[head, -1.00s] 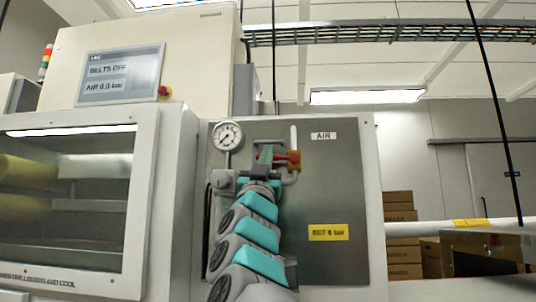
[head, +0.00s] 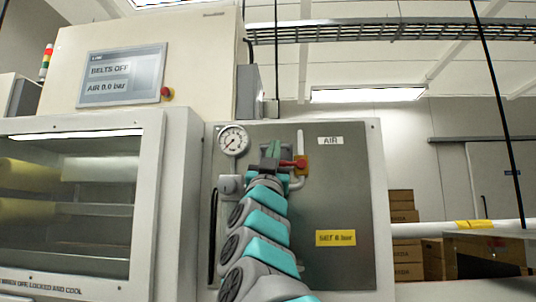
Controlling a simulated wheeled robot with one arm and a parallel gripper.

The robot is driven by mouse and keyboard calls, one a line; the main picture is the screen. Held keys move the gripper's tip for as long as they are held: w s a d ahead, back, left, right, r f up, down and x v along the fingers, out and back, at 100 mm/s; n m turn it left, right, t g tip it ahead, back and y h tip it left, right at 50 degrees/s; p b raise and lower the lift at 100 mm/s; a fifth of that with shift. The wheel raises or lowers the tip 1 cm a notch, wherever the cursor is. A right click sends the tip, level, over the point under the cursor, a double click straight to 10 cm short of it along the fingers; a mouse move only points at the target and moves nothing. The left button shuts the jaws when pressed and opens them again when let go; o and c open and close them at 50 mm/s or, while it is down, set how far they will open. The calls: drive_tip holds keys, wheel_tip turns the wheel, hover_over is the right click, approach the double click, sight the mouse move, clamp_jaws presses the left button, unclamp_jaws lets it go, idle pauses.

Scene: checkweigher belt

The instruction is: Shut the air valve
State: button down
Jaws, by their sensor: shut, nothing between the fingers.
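The air valve (head: 303,164) is on the grey metal panel (head: 347,190), under the AIR label, with a yellow-orange body and a red handle (head: 287,164) that points left, roughly level. My gripper (head: 271,150) is shut and empty in front of the panel, just left of the valve body and over the handle's left end. I cannot tell whether it touches the handle. My arm hides the pipework below. The pressure gauge (head: 233,140) is at the panel's upper left. The display (head: 121,75) reads BELTS OFF and AIR 0.0 bar.
A glazed cabinet (head: 148,220) with yellow and white rollers stands to the left. A red button (head: 167,93) is beside the display. A yellow SET 6 bar label (head: 335,238) is on the panel. Cardboard boxes (head: 403,215) are stacked behind, at right.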

drive_tip(key=d+b+v, duration=0.1)
drive_tip(key=b+v, duration=0.4)
drive_tip(key=v, duration=0.4)
drive_tip(key=shift+s, duration=0.45)
drive_tip(key=shift+a+r+y, duration=0.1)
drive_tip(key=shift+r+y, duration=0.05)
drive_tip(key=shift+y, duration=0.15)
